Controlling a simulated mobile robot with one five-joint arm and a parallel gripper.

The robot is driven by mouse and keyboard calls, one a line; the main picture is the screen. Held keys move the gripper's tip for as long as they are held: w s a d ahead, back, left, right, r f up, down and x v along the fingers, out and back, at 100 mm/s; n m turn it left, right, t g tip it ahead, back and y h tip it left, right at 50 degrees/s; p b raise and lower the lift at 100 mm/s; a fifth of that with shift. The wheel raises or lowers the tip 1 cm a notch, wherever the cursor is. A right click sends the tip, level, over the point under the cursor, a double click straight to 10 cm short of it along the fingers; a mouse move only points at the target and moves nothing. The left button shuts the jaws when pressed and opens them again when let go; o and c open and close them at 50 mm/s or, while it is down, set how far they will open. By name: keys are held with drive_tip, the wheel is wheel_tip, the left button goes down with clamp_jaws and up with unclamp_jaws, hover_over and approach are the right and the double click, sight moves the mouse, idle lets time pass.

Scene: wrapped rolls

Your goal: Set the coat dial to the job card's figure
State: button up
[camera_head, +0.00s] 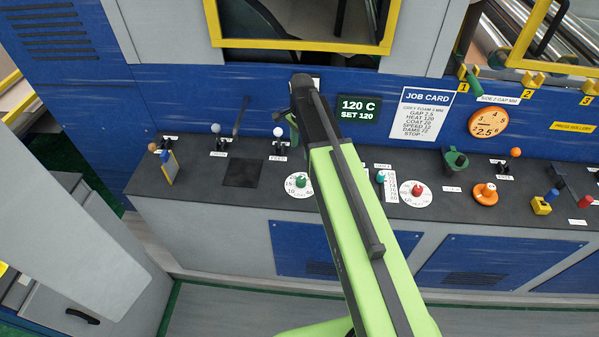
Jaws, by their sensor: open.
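The job card (426,115) hangs on the blue wall right of centre; its small print appears to read COAT 20. A white dial with a green knob (301,182) lies on the dark bench top just left of my arm; figures ring it. Another white dial with a red knob (417,189) lies to the right of the arm. Their labels are too small or hidden, so I cannot tell which is the coat dial. My gripper (293,128) is open, above and behind the green-knobbed dial and apart from it. My arm hides part of the gripper and bench.
Two white-knobbed levers (278,138) stand left of the gripper. A teal-knobbed slider (380,178) stands between the arm and the red-knobbed dial. An orange knob (485,194) and several controls are further right. A green display (359,109) reads 120 C, SET 120.

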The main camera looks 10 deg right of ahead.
sight(301, 179)
wheel_tip(301, 179, down, 18)
drive_tip(key=b, duration=1.7)
drive_tip(key=shift+b, duration=0.35)
drive_tip(key=shift+r, duration=0.1)
drive_tip(key=shift+c, duration=0.3)
drive_tip(key=shift+r, duration=0.1)
clamp_jaws()
